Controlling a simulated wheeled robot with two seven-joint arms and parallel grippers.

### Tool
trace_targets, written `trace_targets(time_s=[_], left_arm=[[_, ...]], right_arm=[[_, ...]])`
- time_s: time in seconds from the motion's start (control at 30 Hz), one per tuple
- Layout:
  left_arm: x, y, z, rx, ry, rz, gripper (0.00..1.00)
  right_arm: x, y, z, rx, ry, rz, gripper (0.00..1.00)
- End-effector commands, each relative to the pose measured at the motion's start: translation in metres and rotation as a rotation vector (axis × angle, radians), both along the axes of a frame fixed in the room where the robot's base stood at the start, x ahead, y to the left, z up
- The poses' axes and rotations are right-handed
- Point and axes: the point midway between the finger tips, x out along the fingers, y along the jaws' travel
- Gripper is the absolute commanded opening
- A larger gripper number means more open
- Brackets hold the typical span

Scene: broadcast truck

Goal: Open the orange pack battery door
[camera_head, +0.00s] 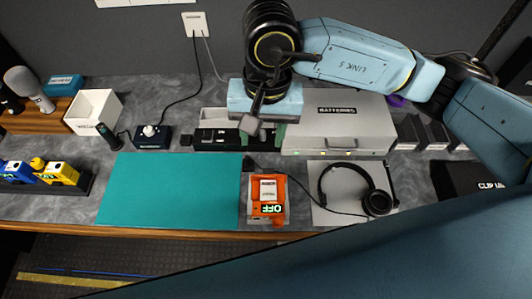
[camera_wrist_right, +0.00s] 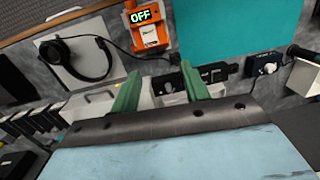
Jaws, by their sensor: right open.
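The pack also shows at the top of the right wrist view (camera_wrist_right: 149,34). I cannot make out the edges of its battery door or tell whether it is open. My right gripper (camera_head: 262,135) is behind the pack, over the black device and grey case. Its two green fingers (camera_wrist_right: 158,85) are apart with nothing between them. My left gripper is not in view.
The teal mat (camera_head: 170,190) is bare. A headset (camera_head: 377,201) lies on a pad right of the pack. A grey BATTERIES case (camera_head: 338,112) and a black device (camera_head: 217,138) stand behind. A white bin (camera_head: 94,111) is left. Cables cross the worktop.

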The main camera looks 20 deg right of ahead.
Motion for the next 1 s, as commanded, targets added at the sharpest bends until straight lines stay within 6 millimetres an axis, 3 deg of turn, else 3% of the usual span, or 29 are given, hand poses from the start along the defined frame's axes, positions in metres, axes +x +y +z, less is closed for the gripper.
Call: trace_targets(time_s=[0.1, 0.23, 0.7, 1.0], left_arm=[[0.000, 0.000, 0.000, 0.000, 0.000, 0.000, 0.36], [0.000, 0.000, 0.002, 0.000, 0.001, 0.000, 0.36], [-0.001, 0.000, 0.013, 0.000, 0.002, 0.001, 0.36], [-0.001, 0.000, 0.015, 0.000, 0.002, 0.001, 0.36]], right_arm=[[0.008, -0.014, 0.001, -0.074, -0.036, 0.015, 0.45], [0.009, -0.017, -0.010, -0.086, -0.038, 0.017, 0.45], [0.007, -0.016, -0.103, -0.082, -0.033, 0.017, 0.45], [0.008, -0.016, -0.130, -0.080, -0.038, 0.017, 0.45]])
